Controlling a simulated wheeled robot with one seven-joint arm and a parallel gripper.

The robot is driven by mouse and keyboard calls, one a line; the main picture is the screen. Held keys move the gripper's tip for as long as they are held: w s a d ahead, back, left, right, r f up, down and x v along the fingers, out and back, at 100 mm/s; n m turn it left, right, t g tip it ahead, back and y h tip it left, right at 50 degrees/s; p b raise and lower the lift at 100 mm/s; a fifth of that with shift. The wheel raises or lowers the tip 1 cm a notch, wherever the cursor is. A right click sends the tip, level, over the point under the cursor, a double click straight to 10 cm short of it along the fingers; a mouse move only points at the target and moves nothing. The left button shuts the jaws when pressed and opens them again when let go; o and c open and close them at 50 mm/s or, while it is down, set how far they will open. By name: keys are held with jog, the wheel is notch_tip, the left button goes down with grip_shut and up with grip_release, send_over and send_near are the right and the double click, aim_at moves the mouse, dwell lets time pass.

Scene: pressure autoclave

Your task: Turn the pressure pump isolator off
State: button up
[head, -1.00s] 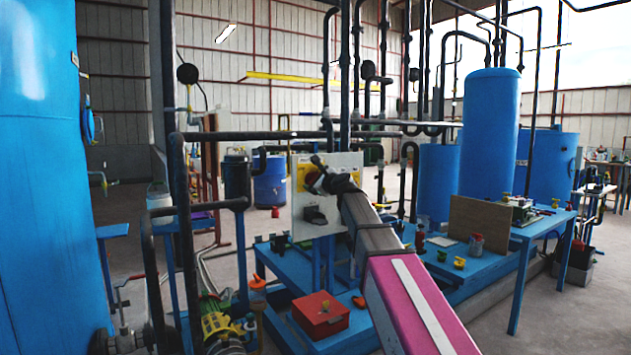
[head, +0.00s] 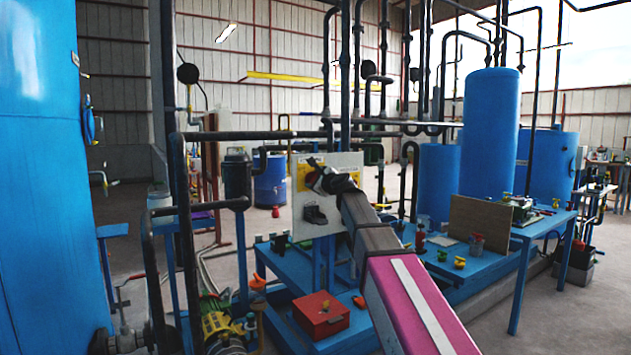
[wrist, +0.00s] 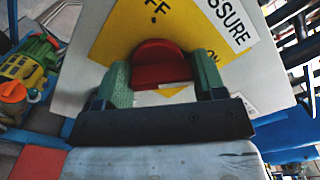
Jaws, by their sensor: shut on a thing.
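The isolator is a red rotary knob (wrist: 160,62) on a yellow plate (wrist: 112,38) with "OFF" and "ON" lettering, fixed to a pale panel (wrist: 262,75). In the wrist view my gripper (wrist: 160,80) has its green fingers on either side of the red knob, shut on it. In the head view the panel (head: 348,168) stands upright on blue legs, and my gripper (head: 318,180) reaches its yellow plate (head: 303,172). My arm hides part of the panel, and the knob's pointing direction is hard to tell.
A dark box (head: 315,215) sits on the panel below my gripper. A red box (head: 320,315) lies on the low blue platform. Dark pipes (head: 180,240) rise to the left, and a wooden board (head: 480,228) stands to the right.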

jog(key=n, duration=0.4)
jog(key=shift+r, duration=0.1)
jog(key=n, duration=0.4)
jog(key=shift+a+n, duration=0.1)
jog(key=shift+n, duration=0.3)
jog(key=n, duration=0.4)
jog(key=shift+s+a+f+n, duration=0.1)
jog(key=shift+n, duration=0.8)
jog(key=shift+f+n, duration=0.1)
jog(key=shift+n, duration=0.8)
jog(key=o, duration=0.9)
jog(key=shift+s, duration=0.1)
